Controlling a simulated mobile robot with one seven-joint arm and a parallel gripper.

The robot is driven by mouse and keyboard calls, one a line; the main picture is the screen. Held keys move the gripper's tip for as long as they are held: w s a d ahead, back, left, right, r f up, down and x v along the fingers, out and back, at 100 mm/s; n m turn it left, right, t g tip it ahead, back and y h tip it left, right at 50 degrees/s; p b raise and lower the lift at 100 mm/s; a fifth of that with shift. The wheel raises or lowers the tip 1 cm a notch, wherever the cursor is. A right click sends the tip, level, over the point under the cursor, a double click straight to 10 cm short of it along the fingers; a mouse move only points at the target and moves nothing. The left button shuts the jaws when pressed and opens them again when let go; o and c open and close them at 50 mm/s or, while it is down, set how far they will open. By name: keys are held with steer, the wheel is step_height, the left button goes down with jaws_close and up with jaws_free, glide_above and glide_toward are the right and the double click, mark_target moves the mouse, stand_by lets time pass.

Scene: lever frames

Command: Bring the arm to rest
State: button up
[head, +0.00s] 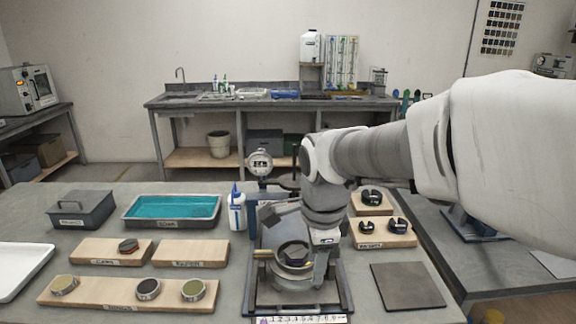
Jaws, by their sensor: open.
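My arm reaches in from the right, bent at the elbow, with its wrist (325,195) above a dark framed fixture (262,290) at the front middle of the table. My gripper (318,272) points down beside the fixture's round metal holder (292,274), at its right side. It is open. A dark piece sits inside the holder's ring, and a yellowish bar crosses at its left. I cannot tell whether the fingers touch the fixture. A round dial gauge (259,162) stands at the fixture's back, and the arm hides part of the fixture.
Left are a wooden board with several round pieces (118,293), two smaller boards, a teal-filled tray (172,208), a grey lidded box (82,209) and a white tray (20,268). A bottle (236,212) stands near the fixture. Right are boards with black clamps (385,239) and a dark flat plate (407,287).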

steer(key=s+d+r+n+t+p, duration=0.1)
steer(key=s+d+r+n, duration=0.2)
steer(key=s+n, duration=0.4)
steer(key=s+d+r+n+t+p, duration=0.1)
steer(key=s+d+n, duration=0.4)
steer(key=n, duration=0.5)
steer(key=shift+s+r+t, duration=0.7)
steer(key=shift+s+r, duration=0.2)
steer(key=shift+r, duration=0.1)
stand_by(0.6)
